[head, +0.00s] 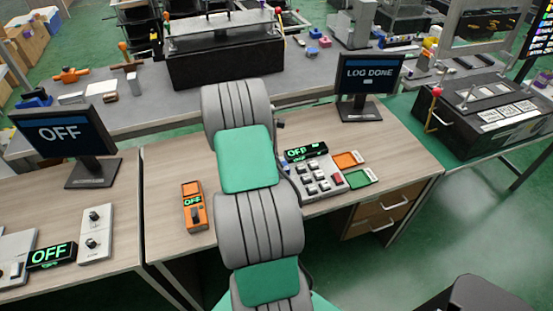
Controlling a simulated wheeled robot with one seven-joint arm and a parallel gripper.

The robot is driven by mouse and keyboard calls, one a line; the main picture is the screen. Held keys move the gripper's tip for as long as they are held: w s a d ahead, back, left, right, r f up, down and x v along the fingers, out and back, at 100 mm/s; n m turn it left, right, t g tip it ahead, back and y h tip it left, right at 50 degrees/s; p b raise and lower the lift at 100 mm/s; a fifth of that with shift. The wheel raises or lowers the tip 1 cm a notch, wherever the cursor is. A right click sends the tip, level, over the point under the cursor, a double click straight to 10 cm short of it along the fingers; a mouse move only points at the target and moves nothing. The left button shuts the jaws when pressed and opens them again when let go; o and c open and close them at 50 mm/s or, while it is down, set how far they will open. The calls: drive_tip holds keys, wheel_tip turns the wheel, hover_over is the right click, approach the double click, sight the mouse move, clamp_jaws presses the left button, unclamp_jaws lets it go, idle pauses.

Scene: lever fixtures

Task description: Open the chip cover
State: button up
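No part is plainly marked as the chip cover, and I cannot tell which it is. A black box fixture (485,120) stands on the right table, with a red-knobbed lever (433,108) on its left side and white-marked panels on top. Another black box fixture (228,58) stands at the back, with a pale flat top and ball-ended levers at its sides. Grey ribbed and green links, which look like my arm, cross the middle of the view and hide part of the desk. My gripper does not show.
Another monitor (60,132) reads OFF at left. Green floor (480,220) is open at lower right.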

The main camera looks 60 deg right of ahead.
drive_tip(key=v, duration=0.7)
drive_tip(key=shift+r+b, duration=0.15)
drive_tip(key=shift+b, duration=0.15)
drive_tip(key=shift+a, duration=0.1)
